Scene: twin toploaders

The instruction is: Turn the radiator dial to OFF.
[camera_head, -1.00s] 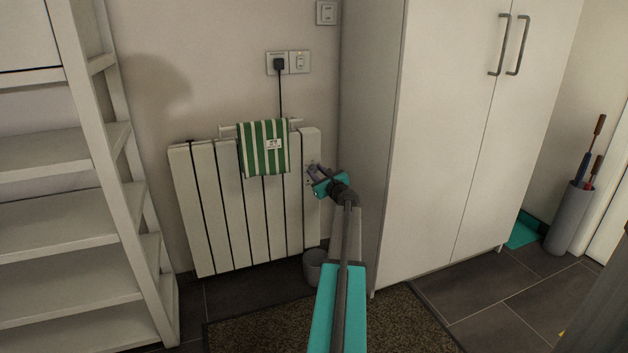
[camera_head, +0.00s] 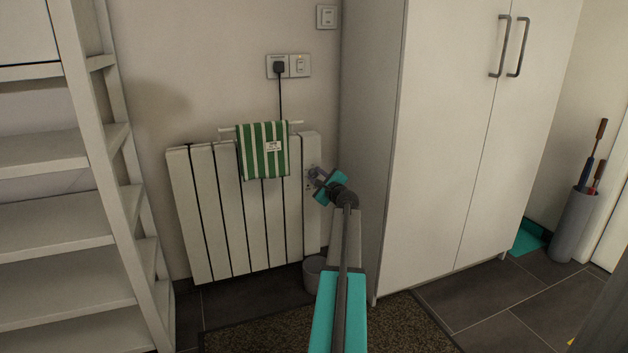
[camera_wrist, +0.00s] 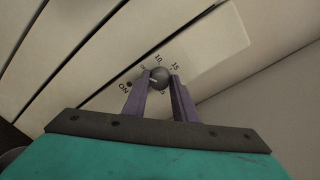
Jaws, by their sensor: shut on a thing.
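The white radiator (camera_head: 205,210) stands against the wall in the head view. Its dial, a round dark grey knob (camera_wrist: 159,76), shows in the wrist view on the radiator's end panel. Printed marks "ON", "10" and "15" show around it; other marks are partly hidden by the fingers. My gripper (camera_wrist: 160,84) is shut on the dial, with one purple finger on each side of it. In the head view my gripper (camera_head: 317,178) is at the radiator's upper right, and the dial is hard to make out there. I cannot read the dial's setting.
A green-striped towel (camera_head: 263,152) hangs on a rail over the radiator. A white cabinet (camera_head: 440,150) stands close on the right of my arm. A grey bin (camera_head: 313,272) is below. White shelves (camera_head: 70,215) stand on the left.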

